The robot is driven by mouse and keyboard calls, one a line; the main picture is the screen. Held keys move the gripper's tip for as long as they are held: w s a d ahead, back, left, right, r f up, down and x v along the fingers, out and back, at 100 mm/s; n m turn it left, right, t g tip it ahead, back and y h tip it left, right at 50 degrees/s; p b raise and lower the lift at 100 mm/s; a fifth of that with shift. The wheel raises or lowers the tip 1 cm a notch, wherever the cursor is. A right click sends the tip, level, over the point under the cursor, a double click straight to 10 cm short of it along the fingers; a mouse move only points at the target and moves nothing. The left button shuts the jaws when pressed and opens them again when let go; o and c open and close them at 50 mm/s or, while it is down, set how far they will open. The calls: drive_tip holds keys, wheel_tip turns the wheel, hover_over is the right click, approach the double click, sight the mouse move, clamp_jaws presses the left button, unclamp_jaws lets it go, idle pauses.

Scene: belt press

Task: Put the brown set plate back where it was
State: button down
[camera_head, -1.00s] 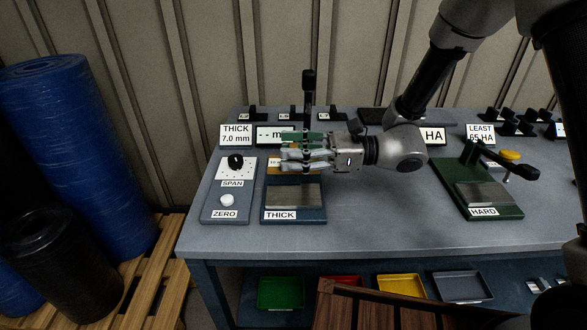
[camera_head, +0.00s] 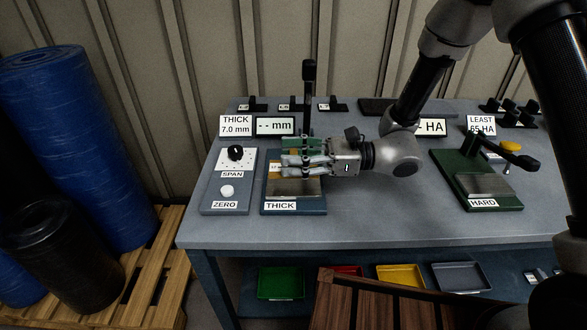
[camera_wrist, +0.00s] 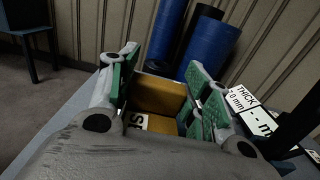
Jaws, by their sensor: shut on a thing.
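The brown set plate (camera_wrist: 158,97), with a partly hidden white label, is between the green-padded fingers of my gripper (camera_wrist: 160,85) in the wrist view. My gripper (camera_head: 285,160) is shut on it in the head view. The plate shows there as a small brown patch (camera_head: 274,169) beside the fingers. It is over the rear part of the THICK gauge (camera_head: 296,208), in front of the gauge's black lever. The fingers hide much of the plate; I cannot tell whether it touches the gauge.
The SPAN and ZERO panel (camera_head: 228,182) is close on the left. The mm display (camera_head: 275,126) and small black holders (camera_head: 290,106) stand behind. The green HARD gauge (camera_head: 477,186) is at right. The bench front (camera_head: 350,228) is clear.

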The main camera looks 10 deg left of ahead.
drive_tip(key=shift+f, duration=2)
drive_tip(key=shift+f, duration=0.1)
drive_tip(key=shift+f, duration=0.15)
drive_tip(key=c, duration=0.7)
unclamp_jaws()
drive_tip(key=v, duration=0.7)
drive_tip(key=shift+w+d+f, duration=0.1)
drive_tip(key=shift+w+d, duration=0.05)
drive_tip(key=shift+d, duration=0.25)
